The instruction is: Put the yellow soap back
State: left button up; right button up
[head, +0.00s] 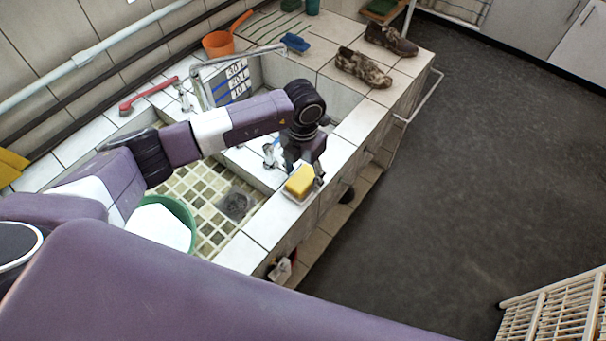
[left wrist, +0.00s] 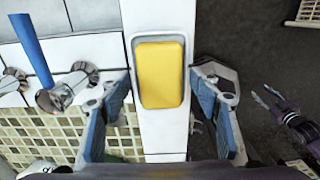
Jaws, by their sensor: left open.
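The yellow soap (head: 300,181) lies in a small pale dish (head: 313,194) on the white tiled front ledge of the sink. In the left wrist view the soap (left wrist: 161,74) sits within the dish's rim (left wrist: 133,50). My left gripper (left wrist: 158,84) is open, with one blue-padded finger on each side of the soap and clear gaps between. In the head view its fingers are partly hidden behind the soap and wrist. What seems to be my right gripper (left wrist: 271,98) shows small at the right of the left wrist view, too small to read its jaws.
The tiled basin holds a green tub (head: 187,213) and a drain (head: 236,206). A tap (head: 270,156) stands close behind the soap.

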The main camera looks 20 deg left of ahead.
aim_at(303, 178)
pick_arm(q)
notch_tip(303, 178, up, 12)
jog(key=b, duration=0.3)
jog(key=shift+f, duration=0.2)
dwell(0.3)
